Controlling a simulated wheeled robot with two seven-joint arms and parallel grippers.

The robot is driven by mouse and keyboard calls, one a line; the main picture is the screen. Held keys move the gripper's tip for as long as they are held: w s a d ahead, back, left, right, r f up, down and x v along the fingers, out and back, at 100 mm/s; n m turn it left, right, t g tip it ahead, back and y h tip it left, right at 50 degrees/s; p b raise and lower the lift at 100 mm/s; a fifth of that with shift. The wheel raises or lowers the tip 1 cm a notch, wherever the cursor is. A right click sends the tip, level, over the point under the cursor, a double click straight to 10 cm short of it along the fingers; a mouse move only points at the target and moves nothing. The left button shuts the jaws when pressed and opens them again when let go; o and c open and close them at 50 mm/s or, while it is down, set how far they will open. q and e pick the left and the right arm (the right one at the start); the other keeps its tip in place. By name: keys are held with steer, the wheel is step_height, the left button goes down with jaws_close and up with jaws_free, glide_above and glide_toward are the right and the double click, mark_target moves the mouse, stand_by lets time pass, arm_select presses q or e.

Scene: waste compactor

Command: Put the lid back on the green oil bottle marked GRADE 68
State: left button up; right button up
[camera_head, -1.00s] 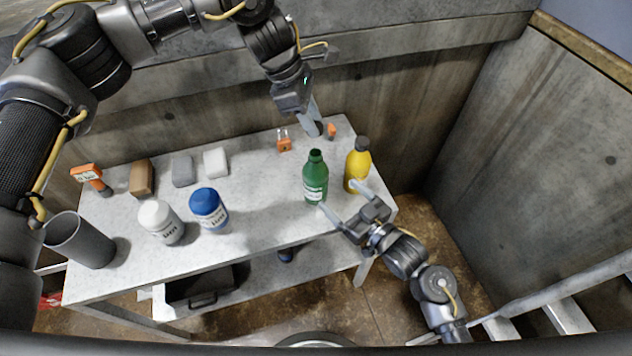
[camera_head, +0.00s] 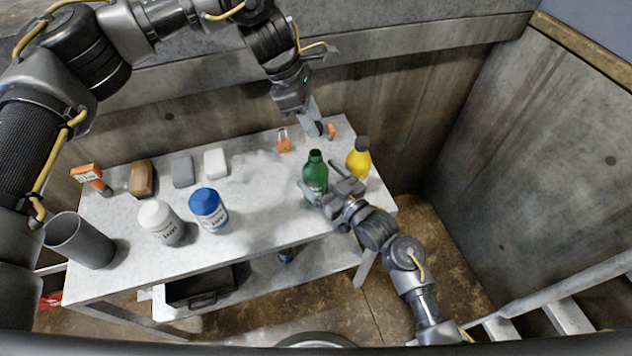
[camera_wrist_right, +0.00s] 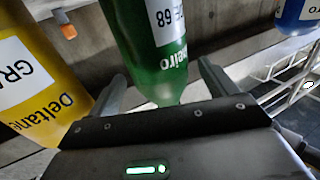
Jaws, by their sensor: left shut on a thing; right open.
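The green bottle (camera_head: 315,170) stands upright near the right end of the table; its label shows 68 in the right wrist view (camera_wrist_right: 155,45). Its dark neck shows at the top with no separate lid visible on it. My right gripper (camera_head: 324,189) is open, low at the bottle, with a finger on either side of it in the right wrist view (camera_wrist_right: 161,75). I cannot tell whether the fingers touch it. My left gripper (camera_head: 316,127) is shut on a small dark thing, probably the lid, mostly hidden by the fingers, above the table's back edge behind the bottle.
A yellow bottle (camera_head: 359,158) with a dark cap stands close right of the green one. A white jar (camera_head: 160,222), a blue-lidded jar (camera_head: 208,210), a grey cup (camera_head: 78,240) and several blocks stand left. An orange padlock (camera_head: 284,141) lies near the back. The table's middle is clear.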

steer(key=shift+x, duration=2.05)
steer(key=c, duration=1.5)
arm_select(q)
glide_above(320, 157)
steer(key=w+a, duration=0.1)
steer(key=a, duration=0.1)
steer(key=shift+d+f, duration=0.15)
steer(key=shift+f, duration=2.2)
arm_select(e)
steer(key=shift+o, duration=0.2)
arm_select(q)
steer(key=shift+f, duration=0.15)
steer(key=shift+f, duration=0.75)
steer(key=shift+f, duration=0.55)
